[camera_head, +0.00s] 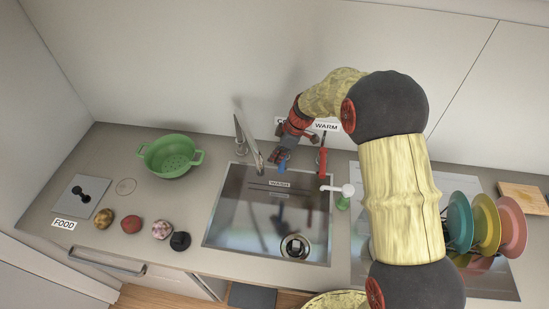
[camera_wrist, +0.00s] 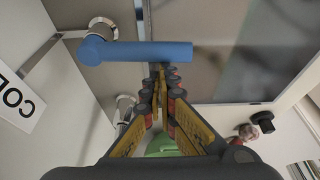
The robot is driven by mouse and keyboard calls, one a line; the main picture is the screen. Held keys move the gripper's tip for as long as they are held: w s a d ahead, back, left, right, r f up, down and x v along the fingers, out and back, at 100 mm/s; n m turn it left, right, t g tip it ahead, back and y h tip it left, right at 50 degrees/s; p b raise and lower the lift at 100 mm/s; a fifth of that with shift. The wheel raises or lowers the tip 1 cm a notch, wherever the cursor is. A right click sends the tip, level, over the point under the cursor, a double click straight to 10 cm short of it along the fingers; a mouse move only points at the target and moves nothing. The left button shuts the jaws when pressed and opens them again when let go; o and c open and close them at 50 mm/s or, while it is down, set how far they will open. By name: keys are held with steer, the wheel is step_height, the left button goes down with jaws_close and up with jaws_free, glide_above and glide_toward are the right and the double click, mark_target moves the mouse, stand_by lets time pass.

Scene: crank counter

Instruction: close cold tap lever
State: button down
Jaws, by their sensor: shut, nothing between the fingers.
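The cold tap lever is a blue bar (camera_wrist: 140,52) on a round chrome base. It lies across the upper part of the wrist view. In the head view only a small blue piece of it (camera_head: 282,164) shows below my gripper (camera_head: 284,152), at the back edge of the sink. In the wrist view my gripper (camera_wrist: 163,76) is shut and empty, with its fingertips right at the lever's near side, toward its free end. I cannot tell whether they touch it. The COLD label (camera_wrist: 16,100) is at the left of the wrist view and mostly hidden by my gripper in the head view.
The red warm lever (camera_head: 322,161) stands just right of my gripper. The spout (camera_head: 246,140) rises to its left over the sink (camera_head: 240,215). A white-topped green bottle (camera_head: 344,199) and colored plates (camera_head: 486,224) are at the right.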

steer(key=shift+s+d+f, duration=0.1)
steer(key=shift+d+f, duration=0.05)
steer(key=v, duration=1.1)
steer(key=shift+r, duration=0.2)
steer(key=c, duration=2.4)
jaws_free()
steer(key=shift+r, duration=0.3)
steer(key=shift+o, duration=1.2)
steer(key=shift+d, duration=0.1)
